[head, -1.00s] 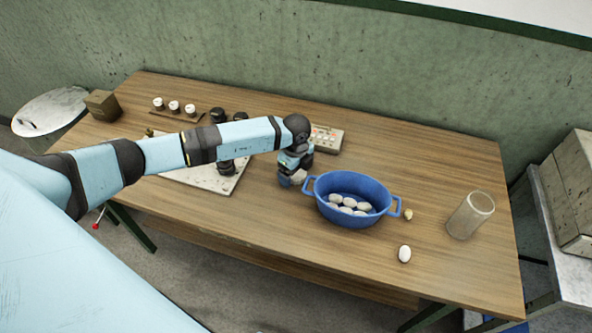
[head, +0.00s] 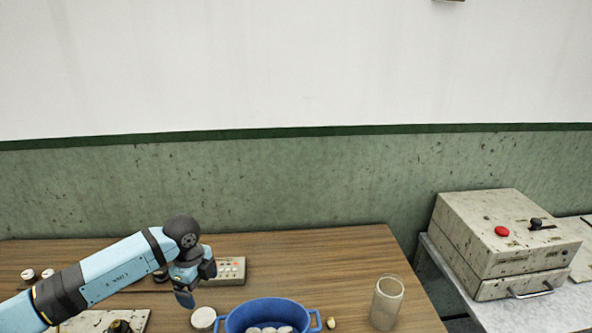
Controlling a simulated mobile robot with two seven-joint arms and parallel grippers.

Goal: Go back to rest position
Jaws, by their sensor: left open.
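My left arm comes in from the left over the wooden table (head: 300,246). My left gripper (head: 184,299) points down above the table, to the left of the blue basin. It is open, and I see nothing between its fingers, though they show small. My right gripper is out of view.
The blue basin (head: 233,320) holds several white cocoons (head: 268,330) and is cut by the lower edge. A round whitish object (head: 203,318) is left of it. A glass jar (head: 387,303), control box (head: 231,270) and small tan piece (head: 331,322) stand near. A beige machine (head: 505,245) is right.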

